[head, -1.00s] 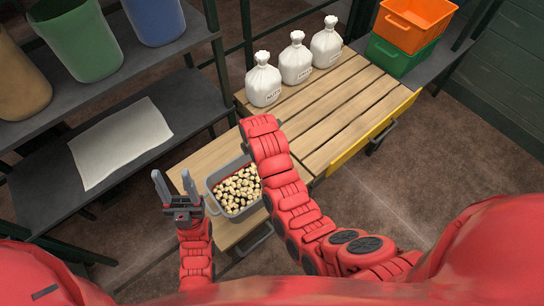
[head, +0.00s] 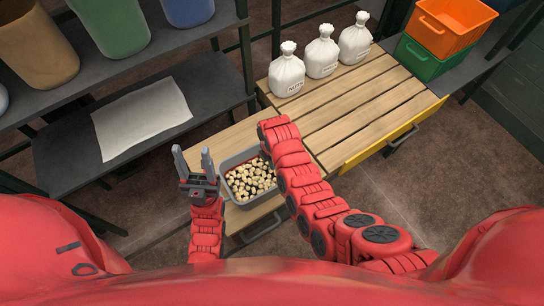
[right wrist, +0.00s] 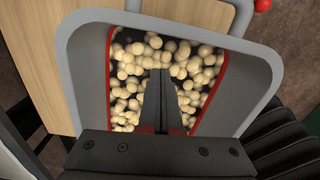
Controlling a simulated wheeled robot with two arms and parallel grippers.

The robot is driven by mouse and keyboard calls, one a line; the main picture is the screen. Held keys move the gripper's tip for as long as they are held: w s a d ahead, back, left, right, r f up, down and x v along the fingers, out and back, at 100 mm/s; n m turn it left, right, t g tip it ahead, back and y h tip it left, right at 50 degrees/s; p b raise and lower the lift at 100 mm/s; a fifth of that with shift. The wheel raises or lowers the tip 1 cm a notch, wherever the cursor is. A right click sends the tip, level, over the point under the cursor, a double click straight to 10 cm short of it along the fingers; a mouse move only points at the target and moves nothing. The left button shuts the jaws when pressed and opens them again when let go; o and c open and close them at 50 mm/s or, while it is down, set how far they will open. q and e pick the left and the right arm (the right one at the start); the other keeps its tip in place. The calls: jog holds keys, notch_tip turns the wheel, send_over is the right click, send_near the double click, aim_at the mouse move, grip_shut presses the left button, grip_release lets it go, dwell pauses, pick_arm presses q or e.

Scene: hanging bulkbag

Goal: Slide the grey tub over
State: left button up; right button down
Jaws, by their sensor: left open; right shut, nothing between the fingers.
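The grey tub (head: 239,160) stands on the lower wooden surface, full of pale round pieces (head: 249,181). It also shows in the right wrist view (right wrist: 259,72), with a red line along its inner wall. My left gripper (head: 193,162) is open and empty, fingers up, just left of the tub. My right arm reaches over the tub's right side and hides part of it; its gripper is hidden in the head view. In the right wrist view my right gripper (right wrist: 160,80) is shut and empty, its fingertips over the pale pieces; I cannot tell whether they touch.
Three white sacks (head: 322,57) stand on the slatted table (head: 362,112) behind. An orange bin (head: 447,25) sits on a green bin (head: 425,60) at the back right. Shelves with large buckets (head: 110,28) and a white sheet (head: 142,117) are on the left. Bare wood (head: 215,143) lies behind the tub.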

jog(key=w+d, duration=0.1)
jog(key=w+d+p, duration=0.1)
jog(key=d, duration=0.1)
jog(key=shift+w+r, duration=0.15)
jog(key=shift+w, duration=0.05)
jog(key=shift+d, duration=0.1)
